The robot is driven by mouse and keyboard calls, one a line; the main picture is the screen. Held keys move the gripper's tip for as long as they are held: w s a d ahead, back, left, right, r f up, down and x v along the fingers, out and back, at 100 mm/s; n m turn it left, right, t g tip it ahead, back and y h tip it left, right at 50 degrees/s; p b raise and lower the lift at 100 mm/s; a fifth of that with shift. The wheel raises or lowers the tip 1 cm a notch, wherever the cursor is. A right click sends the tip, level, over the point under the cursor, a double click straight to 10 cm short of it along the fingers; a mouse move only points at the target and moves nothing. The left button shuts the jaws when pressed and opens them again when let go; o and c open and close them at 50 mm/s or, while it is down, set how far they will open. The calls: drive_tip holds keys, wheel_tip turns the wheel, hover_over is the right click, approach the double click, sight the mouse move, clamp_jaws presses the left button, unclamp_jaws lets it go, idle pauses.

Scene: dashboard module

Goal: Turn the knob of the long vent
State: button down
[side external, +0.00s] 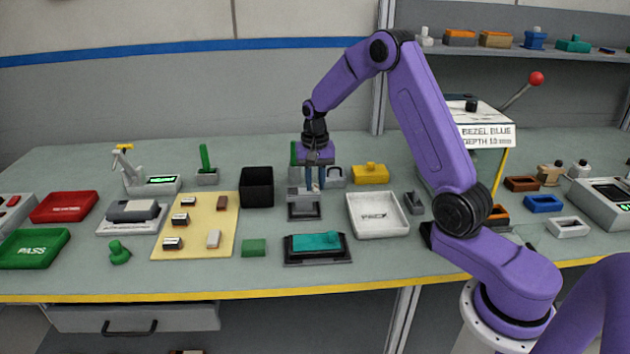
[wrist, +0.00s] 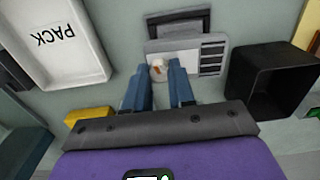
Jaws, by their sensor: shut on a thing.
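The long vent is a light grey module with dark slats at one end. It shows in the wrist view (wrist: 211,56) and in the side view (side external: 299,192). Its small round white knob (wrist: 158,70) has an orange mark and sits near the end away from the slats. My gripper (wrist: 160,72), with blue fingers, points down at the vent in the side view (side external: 315,188). Its fingertips are closed around the knob, one on each side. In the side view the knob is hidden by the fingers.
A dark grey frame (wrist: 188,28) lies beside the vent. A black open bin (side external: 257,187) and a white PACK tray (side external: 377,214) stand on either side. A yellow block (side external: 370,173) is behind the tray. A dark module with a teal top (side external: 316,242) lies in front.

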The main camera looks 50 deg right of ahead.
sight(315, 185)
drive_tip(key=shift+m, duration=0.5)
idle(1.2)
drive_tip(key=c, duration=0.9)
unclamp_jaws()
drive_tip(key=shift+c, duration=0.2)
wheel_tip(315, 185, up, 18)
drive_tip(key=shift+f, duration=0.25)
